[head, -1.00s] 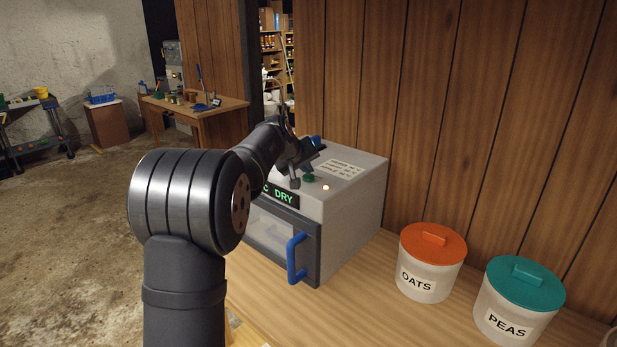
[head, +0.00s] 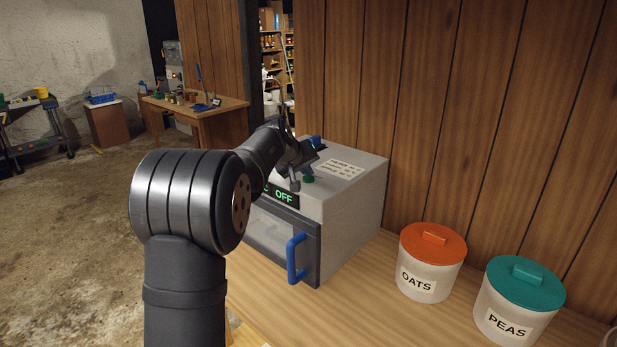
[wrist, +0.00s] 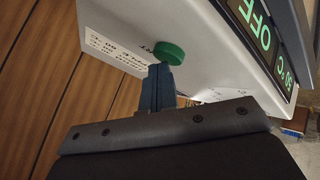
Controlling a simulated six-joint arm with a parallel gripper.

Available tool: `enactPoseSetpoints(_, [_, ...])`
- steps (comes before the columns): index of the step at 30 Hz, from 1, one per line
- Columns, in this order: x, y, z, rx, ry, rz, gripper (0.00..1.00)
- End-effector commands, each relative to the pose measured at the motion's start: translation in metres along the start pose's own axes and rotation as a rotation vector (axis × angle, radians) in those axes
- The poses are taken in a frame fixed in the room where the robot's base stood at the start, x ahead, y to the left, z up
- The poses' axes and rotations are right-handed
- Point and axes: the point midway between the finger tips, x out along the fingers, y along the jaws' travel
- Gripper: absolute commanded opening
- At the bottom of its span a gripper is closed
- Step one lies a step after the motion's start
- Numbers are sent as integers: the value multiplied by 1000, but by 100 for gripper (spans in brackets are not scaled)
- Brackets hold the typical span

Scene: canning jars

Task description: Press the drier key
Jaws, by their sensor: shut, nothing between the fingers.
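The drier (head: 350,215) is a white box with a dark front door and a blue handle (head: 297,258). Its display (head: 284,196) reads OFF in green, and it also shows in the wrist view (wrist: 262,30). The green round key (head: 309,179) sits on the drier's top, and it is large in the wrist view (wrist: 170,53). My gripper (wrist: 160,70) is shut and empty, with its fingertips right at the key's edge. I cannot tell whether they touch it. In the head view my gripper (head: 295,184) is partly hidden by my wrist.
A white jar labelled OATS with an orange lid (head: 433,245) and a PEAS jar with a teal lid (head: 525,285) stand right of the drier on the wooden counter (head: 365,310). A plank wall (head: 450,110) rises behind. Counter between drier and jars is clear.

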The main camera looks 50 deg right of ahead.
Motion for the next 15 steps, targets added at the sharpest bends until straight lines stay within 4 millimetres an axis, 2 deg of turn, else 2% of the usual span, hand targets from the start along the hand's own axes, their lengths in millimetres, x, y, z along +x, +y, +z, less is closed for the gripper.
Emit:
enactPoseSetpoints(8, [0, 0, 1, 0, -3, -1, 0])
enactPoseSetpoints(15, [-7, 5, -5, 0, -2, -1, 0])
